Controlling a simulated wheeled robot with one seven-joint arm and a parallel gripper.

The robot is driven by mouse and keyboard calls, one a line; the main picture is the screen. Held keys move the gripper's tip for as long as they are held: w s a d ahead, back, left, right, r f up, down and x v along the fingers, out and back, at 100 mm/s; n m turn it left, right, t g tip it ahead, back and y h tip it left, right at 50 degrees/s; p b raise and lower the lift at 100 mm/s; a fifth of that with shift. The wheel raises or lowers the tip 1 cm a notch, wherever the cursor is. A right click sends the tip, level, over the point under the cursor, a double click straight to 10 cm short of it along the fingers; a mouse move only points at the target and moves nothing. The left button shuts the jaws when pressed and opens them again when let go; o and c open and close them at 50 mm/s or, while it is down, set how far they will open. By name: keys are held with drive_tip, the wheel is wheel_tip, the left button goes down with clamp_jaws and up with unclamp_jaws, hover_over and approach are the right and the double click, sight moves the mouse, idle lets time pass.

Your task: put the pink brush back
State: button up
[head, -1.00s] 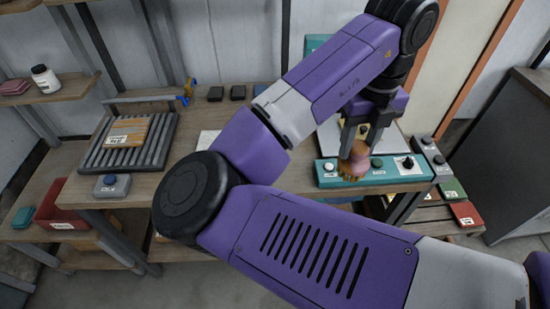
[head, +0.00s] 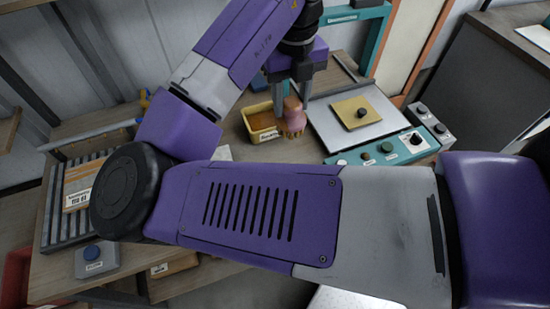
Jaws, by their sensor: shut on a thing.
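The pink brush (head: 294,115) has a pink upper part and tan bristles pointing down. My gripper (head: 292,92) is shut on the brush from above and holds it upright. In the picture the brush is just right of a small yellow tray (head: 261,125) with a brown inside. I cannot tell whether the bristles touch the table.
A machine with a pale plate (head: 330,122) and a yellow pad with a black knob (head: 356,113) stands to the right. Its teal panel (head: 400,152) is in front. A ribbed rack (head: 58,215) and a blue-button box (head: 96,259) are at left.

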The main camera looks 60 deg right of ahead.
wheel_tip(320, 180, down, 19)
drive_tip(key=shift+f+p, duration=0.1)
drive_tip(key=shift+p, duration=0.4)
drive_tip(key=shift+f, duration=0.15)
drive_tip(key=o, duration=1.2)
